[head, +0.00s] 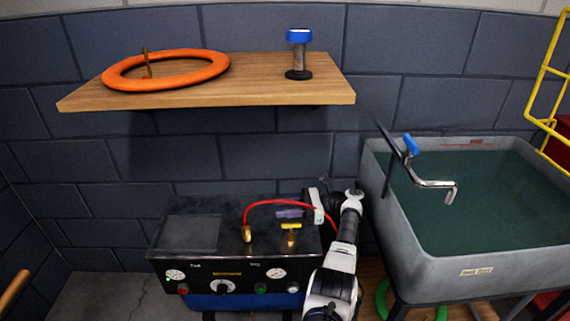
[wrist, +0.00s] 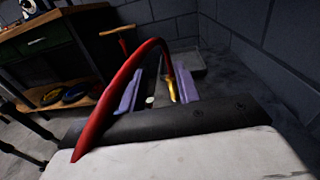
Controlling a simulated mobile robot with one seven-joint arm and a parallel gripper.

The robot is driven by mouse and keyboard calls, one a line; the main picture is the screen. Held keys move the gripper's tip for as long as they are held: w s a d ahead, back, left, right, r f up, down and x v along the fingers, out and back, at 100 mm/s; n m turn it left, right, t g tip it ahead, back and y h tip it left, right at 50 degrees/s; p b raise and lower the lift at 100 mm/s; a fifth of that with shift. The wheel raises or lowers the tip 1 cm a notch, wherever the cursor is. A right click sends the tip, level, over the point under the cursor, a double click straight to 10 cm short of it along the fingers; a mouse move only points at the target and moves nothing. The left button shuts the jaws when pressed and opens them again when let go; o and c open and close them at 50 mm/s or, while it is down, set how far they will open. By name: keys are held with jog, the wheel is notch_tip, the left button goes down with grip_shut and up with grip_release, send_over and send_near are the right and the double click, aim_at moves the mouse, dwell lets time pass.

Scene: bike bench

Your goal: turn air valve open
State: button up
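The air valve has a yellow bar handle (head: 291,226) on a brass stem, on top of the black compressor box (head: 205,266). The handle lies roughly crosswise in the head view. My gripper (head: 289,213) is just behind and above the handle there, with a purple finger showing. In the wrist view my gripper (wrist: 158,84) has its two purple fingers wide apart, with nothing held between them. A red hose (wrist: 122,78) arches across this view to a brass fitting (wrist: 172,90). I cannot clearly make out the yellow handle in the wrist view.
The red hose (head: 280,203) loops from a brass fitting (head: 247,234) close to my gripper. A grey water tank (head: 420,246) stands to the right. A wooden shelf (head: 255,93) above carries an orange ring (head: 118,78) and a blue-capped cylinder (head: 299,56).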

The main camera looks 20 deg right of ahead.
aim_at(284, 224)
notch_tip(284, 224, up, 13)
jog(key=p, duration=0.2)
jog(key=shift+a, duration=0.1)
